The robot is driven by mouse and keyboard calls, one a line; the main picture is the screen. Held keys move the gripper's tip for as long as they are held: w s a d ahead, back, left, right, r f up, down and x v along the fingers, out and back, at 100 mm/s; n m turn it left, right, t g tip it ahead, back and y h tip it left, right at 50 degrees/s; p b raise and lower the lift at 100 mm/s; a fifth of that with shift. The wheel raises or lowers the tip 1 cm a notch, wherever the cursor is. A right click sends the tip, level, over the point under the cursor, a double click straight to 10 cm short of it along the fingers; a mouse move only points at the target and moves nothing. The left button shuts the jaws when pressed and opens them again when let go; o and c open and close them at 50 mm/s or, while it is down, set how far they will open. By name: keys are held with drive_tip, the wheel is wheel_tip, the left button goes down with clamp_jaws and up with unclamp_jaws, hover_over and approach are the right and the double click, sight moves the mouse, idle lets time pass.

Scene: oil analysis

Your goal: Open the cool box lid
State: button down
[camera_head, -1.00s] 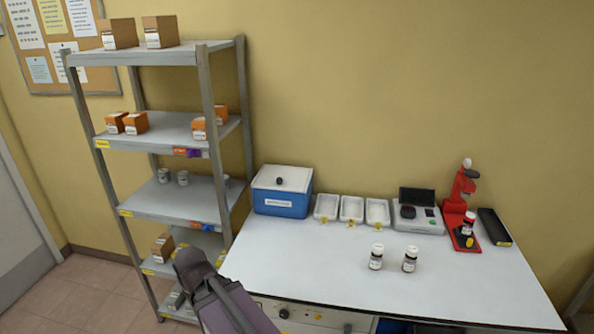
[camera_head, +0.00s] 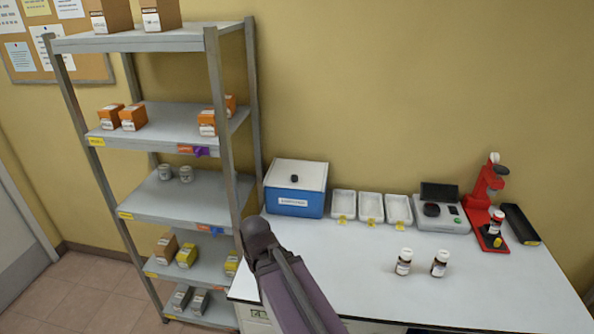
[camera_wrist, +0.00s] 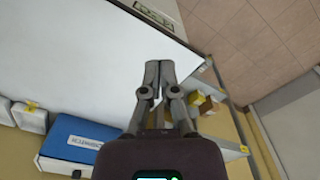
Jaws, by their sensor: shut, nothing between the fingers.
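The cool box (camera_head: 295,203) is blue with a white label on its front. It stands at the left back of the white bench. Its white lid (camera_head: 312,172), with a dark knob (camera_head: 294,178), lies closed on top. The blue box also shows at the lower left of the wrist view (camera_wrist: 80,132). My gripper (camera_wrist: 157,68) is shut and empty in the wrist view, apart from the box. In the head view my arm rises in front of the bench, below the box, and the fingertips cannot be made out.
A metal shelf rack (camera_head: 220,110) with cartons and jars stands left of the box. White trays (camera_head: 370,208), a grey instrument (camera_head: 441,212) and a red stand (camera_head: 484,200) line the bench's back. Two bottles (camera_head: 404,262) (camera_head: 439,264) stand mid-bench. The bench front is mostly clear.

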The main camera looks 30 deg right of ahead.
drive_tip(key=shift+w+d, duration=0.15)
drive_tip(key=shift+d, duration=0.4)
drive_tip(key=shift+d, duration=0.1)
drive_tip(key=w+d+r+t+p, duration=0.1)
drive_tip(key=w+d+r+p, duration=0.3)
drive_tip(key=w+d, duration=0.5)
drive_tip(key=w+d+r+m+t+p, duration=0.1)
drive_tip(key=w+d+r+p, duration=0.3)
drive_tip(key=w+d, duration=0.5)
drive_tip(key=w+d+r+m+t+p, duration=0.1)
drive_tip(key=w+d, duration=0.9)
drive_tip(key=w, duration=1.3)
wheel_tip(320, 180, up, 4)
drive_tip(key=t+p, duration=0.1)
drive_tip(key=p, duration=0.1)
drive_tip(key=shift+w+h+p, duration=0.25)
drive_tip(key=shift+h+p, duration=0.05)
drive_tip(key=shift+p, duration=0.1)
drive_tip(key=shift+f, duration=0.35)
